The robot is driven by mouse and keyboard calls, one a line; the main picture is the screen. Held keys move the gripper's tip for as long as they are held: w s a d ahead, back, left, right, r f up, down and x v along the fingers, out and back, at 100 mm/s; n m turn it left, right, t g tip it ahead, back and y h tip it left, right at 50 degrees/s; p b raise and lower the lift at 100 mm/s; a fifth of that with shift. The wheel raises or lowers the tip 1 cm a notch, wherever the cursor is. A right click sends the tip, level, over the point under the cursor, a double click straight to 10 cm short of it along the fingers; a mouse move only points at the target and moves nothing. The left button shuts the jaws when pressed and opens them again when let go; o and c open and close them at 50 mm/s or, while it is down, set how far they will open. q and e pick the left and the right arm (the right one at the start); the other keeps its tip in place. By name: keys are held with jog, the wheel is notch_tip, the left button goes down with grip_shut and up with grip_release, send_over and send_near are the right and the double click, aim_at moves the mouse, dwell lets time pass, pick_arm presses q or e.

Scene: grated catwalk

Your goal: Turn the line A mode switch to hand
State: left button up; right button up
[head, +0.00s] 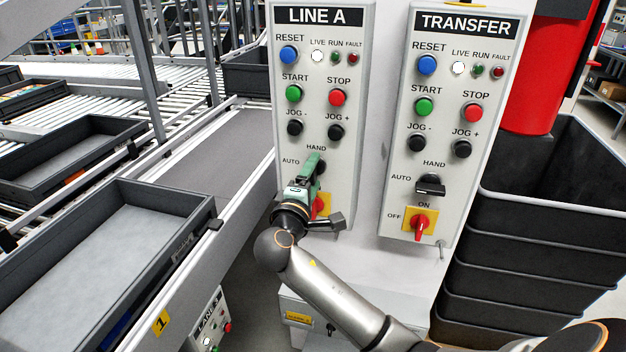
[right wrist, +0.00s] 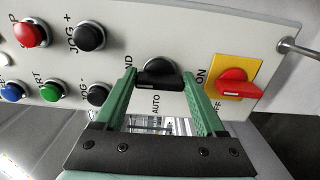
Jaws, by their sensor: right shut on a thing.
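The LINE A panel (head: 345,120) is a light grey box with a black title plate. Its mode switch (head: 320,170) is a black knob low on the panel, partly hidden by my right gripper (head: 313,165) in the head view. In the right wrist view the mode switch (right wrist: 158,80) lies between the two green fingers of my right gripper (right wrist: 160,84), which is shut on it. There the knob's bar lies lengthwise between the fingers, its pale mark at the end towards the HAND label; AUTO is to its side. My left gripper is not in view.
A red switch on a yellow plate (right wrist: 233,88) sits just below the mode switch, close to one finger. The TRANSFER panel (head: 455,130) stands to the right, its mode switch (head: 430,187) turned to AUTO. A conveyor with grey trays (head: 110,240) runs at left; black bins (head: 545,215) stand at right.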

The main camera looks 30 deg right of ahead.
jog(key=shift+f, duration=0.15)
dwell(0.3)
jog(key=o, duration=1.3)
jog(key=shift+a, duration=0.15)
jog(key=b+v, duration=0.1)
jog(key=v, duration=1.1)
jog(key=shift+s, duration=0.25)
